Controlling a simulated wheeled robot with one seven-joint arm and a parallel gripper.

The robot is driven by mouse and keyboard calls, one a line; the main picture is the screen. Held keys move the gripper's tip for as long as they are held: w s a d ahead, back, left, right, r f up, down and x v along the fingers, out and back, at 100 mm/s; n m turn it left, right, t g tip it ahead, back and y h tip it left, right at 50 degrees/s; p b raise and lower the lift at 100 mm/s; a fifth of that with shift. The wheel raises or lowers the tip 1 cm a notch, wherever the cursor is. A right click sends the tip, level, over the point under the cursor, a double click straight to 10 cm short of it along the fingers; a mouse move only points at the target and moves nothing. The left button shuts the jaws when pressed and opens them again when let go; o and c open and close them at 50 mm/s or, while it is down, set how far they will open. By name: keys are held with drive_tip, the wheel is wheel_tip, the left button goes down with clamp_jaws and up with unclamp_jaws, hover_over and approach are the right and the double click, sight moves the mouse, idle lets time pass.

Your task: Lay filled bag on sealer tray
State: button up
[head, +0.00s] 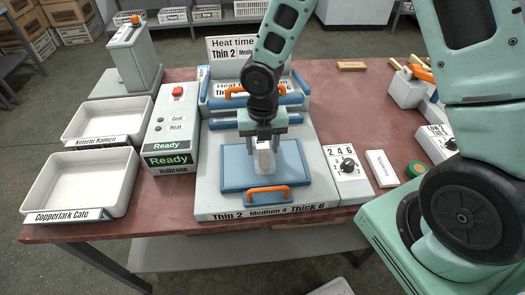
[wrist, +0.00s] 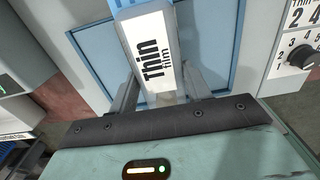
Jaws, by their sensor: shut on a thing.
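The filled bag (head: 264,160) is a small white packet with a pale end. In the wrist view the bag (wrist: 152,50) shows the label "Thin film". My gripper (head: 264,144) is shut on the bag, with a finger on each side of it in the wrist view (wrist: 162,88). The gripper points down over the middle of the blue sealer tray (head: 236,178), which has an orange handle (head: 268,194) at its front. I cannot tell whether the bag touches the tray. The tray also shows behind the bag in the wrist view (wrist: 213,45).
A "Ready" control box (head: 171,130) stands left of the sealer, and a dial box (head: 345,172) stands right. Two white trays, "Kinoto Ramen" (head: 77,122) and "Coppertark Cafe" (head: 50,205), lie at the left.

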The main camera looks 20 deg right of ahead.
drive_tip(key=shift+f, duration=1.2)
drive_tip(key=shift+f, duration=0.15)
drive_tip(key=o, duration=0.9)
drive_tip(key=shift+o, duration=0.2)
